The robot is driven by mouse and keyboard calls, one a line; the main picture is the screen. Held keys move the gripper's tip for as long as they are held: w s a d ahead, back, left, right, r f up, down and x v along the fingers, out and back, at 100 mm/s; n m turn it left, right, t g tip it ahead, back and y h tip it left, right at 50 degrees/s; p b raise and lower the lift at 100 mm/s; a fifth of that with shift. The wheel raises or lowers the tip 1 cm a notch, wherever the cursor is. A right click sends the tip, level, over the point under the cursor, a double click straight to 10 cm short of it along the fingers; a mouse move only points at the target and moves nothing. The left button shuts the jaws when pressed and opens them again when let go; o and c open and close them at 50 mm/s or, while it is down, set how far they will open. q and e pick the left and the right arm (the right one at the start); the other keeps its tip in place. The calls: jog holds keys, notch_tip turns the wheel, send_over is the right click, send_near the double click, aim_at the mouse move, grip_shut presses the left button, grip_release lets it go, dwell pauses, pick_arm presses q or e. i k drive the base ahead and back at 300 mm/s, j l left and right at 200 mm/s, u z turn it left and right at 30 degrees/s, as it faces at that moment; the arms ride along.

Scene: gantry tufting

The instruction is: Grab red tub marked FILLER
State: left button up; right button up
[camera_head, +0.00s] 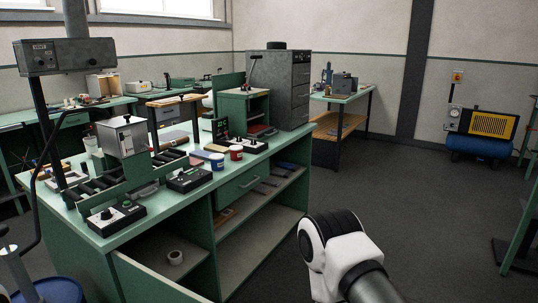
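A small red tub (236,153) with a pale label band stands upright on the green workbench (150,200), near its right-hand edge. The label's text is too small to read. A similar blue tub (217,162) stands just to its left and nearer to me. A white and black link of my arm shows at the lower middle, over the floor and well apart from the tubs. No gripper fingers show in the view.
Black control boxes (189,179) stand on the bench near the tubs, with a roller machine (122,137) to the left. A grey drawer cabinet (279,85) stands behind. Open shelves lie under the bench top. The floor (400,190) to the right is clear.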

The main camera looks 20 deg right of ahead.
aim_at(236, 150)
jog(key=i+l+z, duration=0.15)
jog(key=z, duration=0.3)
jog(key=i+l+z, duration=0.2)
jog(key=z, duration=0.25)
jog(key=i+l+z, duration=0.15)
jog(key=z, duration=0.3)
jog(key=i+z, duration=0.3)
jog(key=z, duration=0.15)
jog(key=i+u, duration=0.15)
jog(key=i, duration=0.4)
jog(key=i+l+u, duration=0.2)
jog(key=i, duration=0.3)
jog(key=i+l+u, duration=0.15)
jog(key=i, duration=0.4)
jog(key=i+l+u, duration=0.2)
jog(key=i, duration=0.3)
jog(key=i+l+u, duration=0.15)
jog(key=i+l, duration=0.25)
jog(key=i, duration=0.1)
